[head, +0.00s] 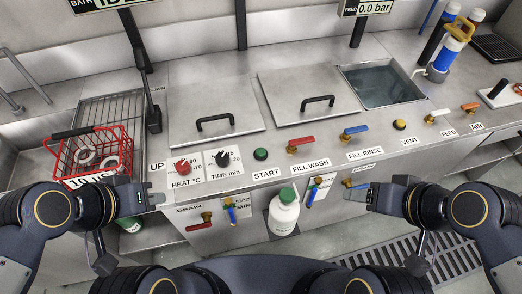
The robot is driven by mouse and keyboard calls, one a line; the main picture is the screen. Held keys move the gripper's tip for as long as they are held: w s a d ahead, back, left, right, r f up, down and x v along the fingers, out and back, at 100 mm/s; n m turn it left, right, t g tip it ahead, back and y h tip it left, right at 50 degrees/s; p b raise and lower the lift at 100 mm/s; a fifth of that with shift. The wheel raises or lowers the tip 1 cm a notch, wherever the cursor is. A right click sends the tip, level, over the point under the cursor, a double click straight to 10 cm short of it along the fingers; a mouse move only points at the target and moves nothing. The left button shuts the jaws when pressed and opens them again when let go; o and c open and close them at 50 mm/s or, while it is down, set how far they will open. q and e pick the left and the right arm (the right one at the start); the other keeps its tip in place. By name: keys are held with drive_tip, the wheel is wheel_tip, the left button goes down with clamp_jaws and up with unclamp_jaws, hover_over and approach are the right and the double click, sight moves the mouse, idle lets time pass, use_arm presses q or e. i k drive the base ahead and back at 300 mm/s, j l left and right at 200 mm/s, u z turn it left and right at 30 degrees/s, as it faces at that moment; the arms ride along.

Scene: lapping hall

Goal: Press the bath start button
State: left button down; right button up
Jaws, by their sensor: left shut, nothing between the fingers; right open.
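The green start button (261,154) sits on the front ledge of the steel bath unit, just above a label reading START (267,174). It is uncovered and in plain sight. My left gripper (152,196) is shut and empty. It is in front of the ledge, left of and lower in the picture than the button, apart from it. My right gripper (357,196) is open and empty, right of and lower than the button, near the drain valves. Neither gripper touches the button.
A red heat knob (182,166) and black time knob (222,158) lie left of the button. A red fill-wash lever (302,140) lies right. A white bottle with green cap (284,212) stands below. A red basket (90,156) sits far left.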

sight(260, 152)
drive_tip(key=i+l, duration=0.1)
drive_tip(key=l, duration=0.25)
drive_tip(key=i+l, duration=0.1)
drive_tip(key=l, duration=0.3)
drive_tip(key=i+l, duration=0.1)
drive_tip(key=l, duration=0.25)
drive_tip(key=i+l, duration=0.1)
drive_tip(key=l, duration=0.3)
drive_tip(key=i+l, duration=0.15)
drive_tip(key=l, duration=0.2)
drive_tip(key=u, duration=1.2)
